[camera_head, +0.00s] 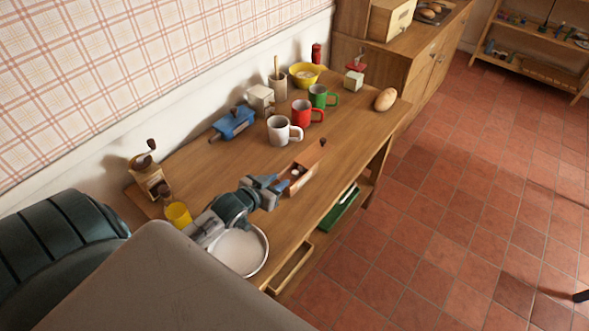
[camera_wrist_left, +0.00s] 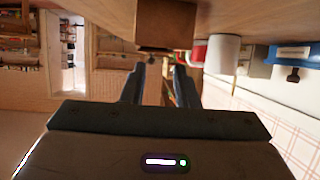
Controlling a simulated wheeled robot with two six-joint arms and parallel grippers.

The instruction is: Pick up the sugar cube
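A small white piece (camera_head: 295,172), likely the sugar cube, shows at the open top of a narrow reddish-brown wooden box (camera_head: 308,171) near the table's front edge. My left gripper (camera_head: 277,189) is just left of this box with its fingers spread and nothing seen between them. In the left wrist view, which is upside down, the two fingers (camera_wrist_left: 160,82) are apart and the box (camera_wrist_left: 166,25) is just past them. The white piece cannot be made out there. My right gripper is not in view.
A white mug (camera_head: 281,131), a red mug (camera_head: 301,114) and a green mug (camera_head: 319,96) stand behind the box. A blue object (camera_head: 233,122), a coffee grinder (camera_head: 149,178) and a yellow cup (camera_head: 178,214) are to the left. A round white-topped pan (camera_head: 240,252) lies under my arm.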

